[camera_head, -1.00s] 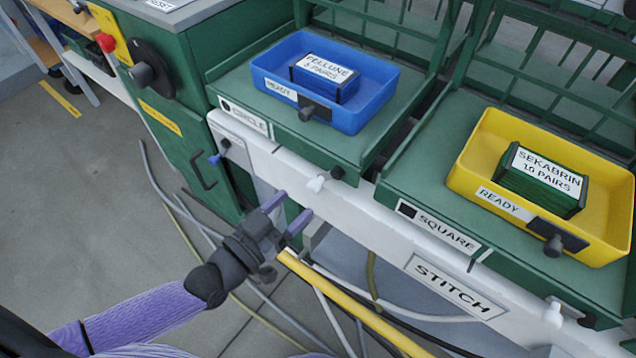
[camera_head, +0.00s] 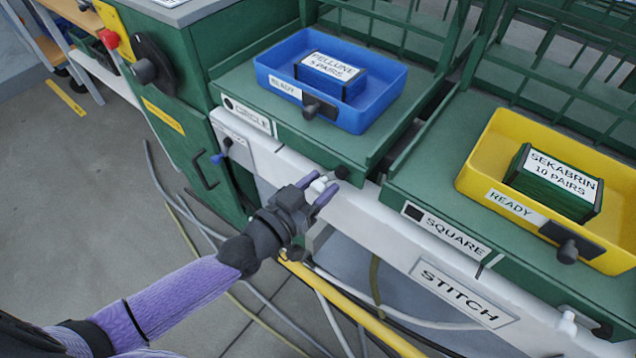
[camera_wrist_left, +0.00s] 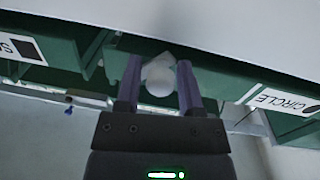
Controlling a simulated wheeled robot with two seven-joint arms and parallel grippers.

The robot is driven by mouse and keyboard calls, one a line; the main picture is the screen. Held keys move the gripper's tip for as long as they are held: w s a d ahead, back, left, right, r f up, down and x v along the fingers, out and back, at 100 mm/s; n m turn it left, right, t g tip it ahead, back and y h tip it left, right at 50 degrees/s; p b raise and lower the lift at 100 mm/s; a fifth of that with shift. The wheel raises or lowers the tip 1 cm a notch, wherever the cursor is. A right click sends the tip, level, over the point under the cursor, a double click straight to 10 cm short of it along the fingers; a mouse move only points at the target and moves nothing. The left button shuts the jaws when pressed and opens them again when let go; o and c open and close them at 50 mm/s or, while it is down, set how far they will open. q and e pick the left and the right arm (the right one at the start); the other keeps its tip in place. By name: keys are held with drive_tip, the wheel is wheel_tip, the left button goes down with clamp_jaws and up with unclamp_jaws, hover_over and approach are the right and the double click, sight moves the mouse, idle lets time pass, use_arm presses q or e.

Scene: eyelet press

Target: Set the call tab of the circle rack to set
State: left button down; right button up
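The circle rack (camera_head: 290,130) is the green shelf labelled CIRCLE (camera_head: 247,114), holding a blue tray (camera_head: 375,112). My right gripper is not in view.
The square rack (camera_head: 420,190) with a yellow tray (camera_head: 480,165) stands to the right, with its own white tab (camera_head: 567,322). A yellow pipe (camera_head: 345,302) and cables run below. A green cabinet (camera_head: 185,130) stands left.

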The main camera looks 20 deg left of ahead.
use_arm(q)
drive_tip(key=shift+s+d+f+n, duration=0.1)
drive_tip(key=shift+d+n, duration=0.05)
drive_tip(key=shift+n, duration=0.45)
drive_tip(key=shift+d+f+n, duration=0.1)
drive_tip(key=shift+d+n, duration=0.05)
drive_tip(key=shift+n, duration=0.45)
drive_tip(key=shift+r, duration=0.1)
drive_tip(key=shift+c, duration=2.4)
unclamp_jaws()
drive_tip(key=shift+o, duration=0.3)
drive_tip(key=shift+s+a, duration=0.1)
drive_tip(key=shift+s, duration=0.05)
drive_tip(key=p+v, duration=0.2)
drive_tip(key=v, duration=0.7)
drive_tip(key=shift+s+p, duration=0.3)
